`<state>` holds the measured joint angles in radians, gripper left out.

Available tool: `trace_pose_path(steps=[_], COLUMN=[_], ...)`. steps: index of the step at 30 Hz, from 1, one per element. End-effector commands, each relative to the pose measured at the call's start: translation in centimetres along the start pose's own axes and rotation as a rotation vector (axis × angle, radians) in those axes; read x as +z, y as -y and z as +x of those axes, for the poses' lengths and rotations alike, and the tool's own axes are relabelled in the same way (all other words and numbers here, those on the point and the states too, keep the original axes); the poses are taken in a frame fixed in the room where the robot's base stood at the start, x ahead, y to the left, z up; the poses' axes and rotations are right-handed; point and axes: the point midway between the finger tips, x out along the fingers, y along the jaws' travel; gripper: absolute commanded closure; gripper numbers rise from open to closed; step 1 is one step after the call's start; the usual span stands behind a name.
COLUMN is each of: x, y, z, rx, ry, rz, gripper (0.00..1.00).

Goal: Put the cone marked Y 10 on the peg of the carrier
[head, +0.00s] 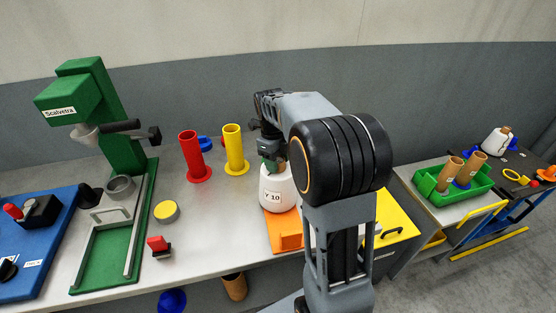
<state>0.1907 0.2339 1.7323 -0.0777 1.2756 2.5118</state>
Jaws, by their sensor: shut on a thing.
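The white cone marked Y 10 (273,197) is upright near the middle of the grey table in the head view. My gripper (271,161) is at its narrow top and shut on it; my arm hides part of the fingers. The cone's lower end is at the back of an orange block-like piece (287,236); I cannot tell whether they touch. No bare peg is clearly visible, and I cannot tell which thing is the carrier.
A red tube (189,158) and a yellow tube (235,152) stand left of the cone. A green press (112,125) is farther left. At right are a green tray (429,187) with brown tubes and another white cone (496,142).

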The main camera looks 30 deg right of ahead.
Motion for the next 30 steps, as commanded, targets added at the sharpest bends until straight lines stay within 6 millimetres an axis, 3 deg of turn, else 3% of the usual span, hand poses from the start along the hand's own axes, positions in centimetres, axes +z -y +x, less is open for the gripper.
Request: trace_pose_path(steps=[6,7,15,24,30], x=[0.1,0.1,0.1,0.1,0.1], y=[0.0,0.0,0.0,0.0,0.0], z=[0.4,0.3,0.3,0.2,-2.5], rx=[-0.001,-0.001,0.0,0.0,-0.002], ry=[0.001,0.001,0.0,0.0,0.003], rz=[0.0,0.0,0.0,0.0,0.0], gripper=[1.0,0.48,0.22,0.21,0.21])
